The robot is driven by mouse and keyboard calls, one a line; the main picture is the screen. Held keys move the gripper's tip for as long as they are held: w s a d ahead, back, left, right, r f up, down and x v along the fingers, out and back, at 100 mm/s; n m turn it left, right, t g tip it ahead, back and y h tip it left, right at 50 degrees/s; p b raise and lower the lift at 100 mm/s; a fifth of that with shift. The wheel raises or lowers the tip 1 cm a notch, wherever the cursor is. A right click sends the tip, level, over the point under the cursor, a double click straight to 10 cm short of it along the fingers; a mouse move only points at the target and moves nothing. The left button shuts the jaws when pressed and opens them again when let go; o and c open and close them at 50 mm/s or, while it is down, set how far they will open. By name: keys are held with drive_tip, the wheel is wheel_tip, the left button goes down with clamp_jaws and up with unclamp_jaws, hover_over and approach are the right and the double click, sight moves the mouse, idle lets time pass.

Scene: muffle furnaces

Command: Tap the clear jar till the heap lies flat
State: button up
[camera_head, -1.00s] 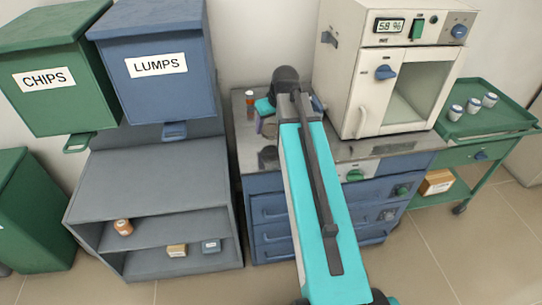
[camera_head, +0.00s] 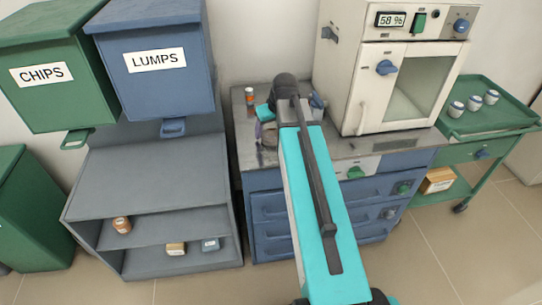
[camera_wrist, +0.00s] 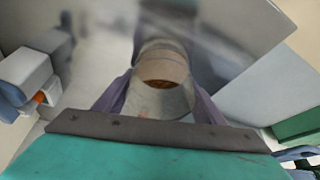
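The clear jar (camera_wrist: 160,75) stands out in the wrist view between the two purple-grey fingers of my gripper (camera_wrist: 160,98). Brown material shows inside it; its surface is too blurred to tell whether it is heaped or flat. The fingers lie against both sides of the jar, and my gripper looks shut on it. In the head view the jar (camera_head: 269,135) shows at the left part of the steel counter (camera_head: 345,145), partly behind my arm. I cannot tell whether its base touches the counter.
A white furnace (camera_head: 350,90) reading 58 % stands right of my arm. A small orange bottle (camera_head: 249,97) stands at the counter's back left. Bins labelled CHIPS (camera_head: 40,95) and LUMPS (camera_head: 155,85) are at left. A green cart (camera_head: 500,120) with several small jars is at right.

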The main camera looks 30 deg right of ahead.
drive_tip(key=o, duration=0.3)
drive_tip(key=shift+r, duration=0.15)
drive_tip(key=v, duration=1.3)
drive_tip(key=shift+s+r+b, duration=0.15)
drive_tip(key=shift+r+b, duration=0.1)
drive_tip(key=shift+b, duration=0.15)
drive_tip(key=shift+s, duration=0.1)
idle(0.4)
